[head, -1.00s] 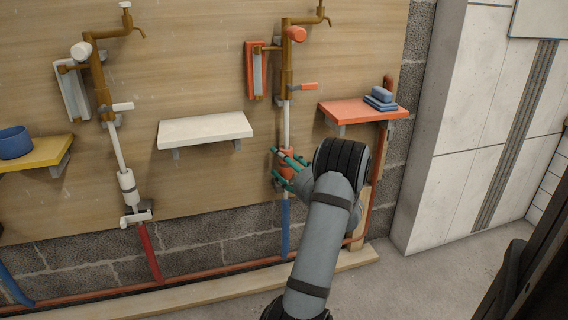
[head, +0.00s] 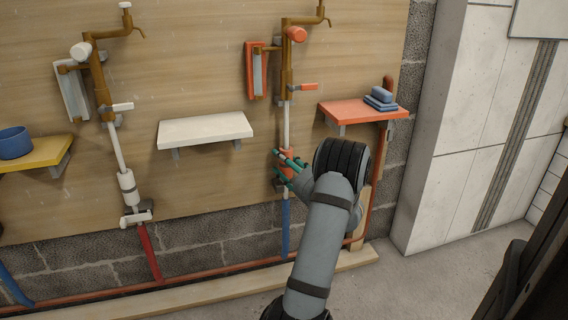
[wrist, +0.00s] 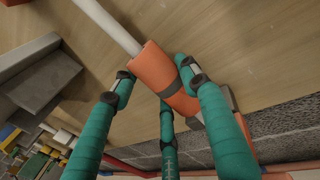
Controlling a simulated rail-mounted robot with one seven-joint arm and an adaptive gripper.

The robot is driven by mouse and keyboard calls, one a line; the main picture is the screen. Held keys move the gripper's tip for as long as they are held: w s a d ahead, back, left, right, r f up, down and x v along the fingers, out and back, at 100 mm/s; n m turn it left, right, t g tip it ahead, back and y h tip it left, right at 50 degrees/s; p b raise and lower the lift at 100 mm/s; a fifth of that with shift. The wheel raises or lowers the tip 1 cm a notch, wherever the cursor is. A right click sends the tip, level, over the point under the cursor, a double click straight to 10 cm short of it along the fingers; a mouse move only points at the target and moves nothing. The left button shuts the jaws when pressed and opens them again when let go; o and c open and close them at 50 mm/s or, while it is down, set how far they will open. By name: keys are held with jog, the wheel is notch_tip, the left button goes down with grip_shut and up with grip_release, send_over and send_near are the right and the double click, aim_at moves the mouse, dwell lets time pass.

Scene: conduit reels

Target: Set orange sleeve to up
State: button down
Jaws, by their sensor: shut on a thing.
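The orange sleeve (head: 287,158) sits low on the white pipe (head: 287,122) of the right-hand assembly, above the blue hose (head: 285,225). My gripper (head: 283,166) has teal fingers and is shut on the sleeve. In the wrist view the sleeve (wrist: 153,68) lies between the fingertips of my gripper (wrist: 156,76), with a grey band around it. The white pipe runs out of its upper end. In the head view the fingers and my arm hide part of the sleeve.
A white sleeve (head: 128,187) is on the left-hand pipe above a red hose (head: 149,252). A white shelf (head: 205,130) stands between the assemblies. An orange shelf (head: 350,112) with blue folded items (head: 380,104) is just right of the gripper. An orange lever (head: 304,87) is above.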

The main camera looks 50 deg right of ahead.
notch_tip(320, 180, up, 10)
jog(key=p, duration=0.9)
jog(key=shift+r+p, duration=0.25)
jog(key=shift+p, duration=0.1)
jog(key=c, duration=0.9)
grip_release()
jog(key=v, duration=1.2)
jog(key=shift+w, duration=0.1)
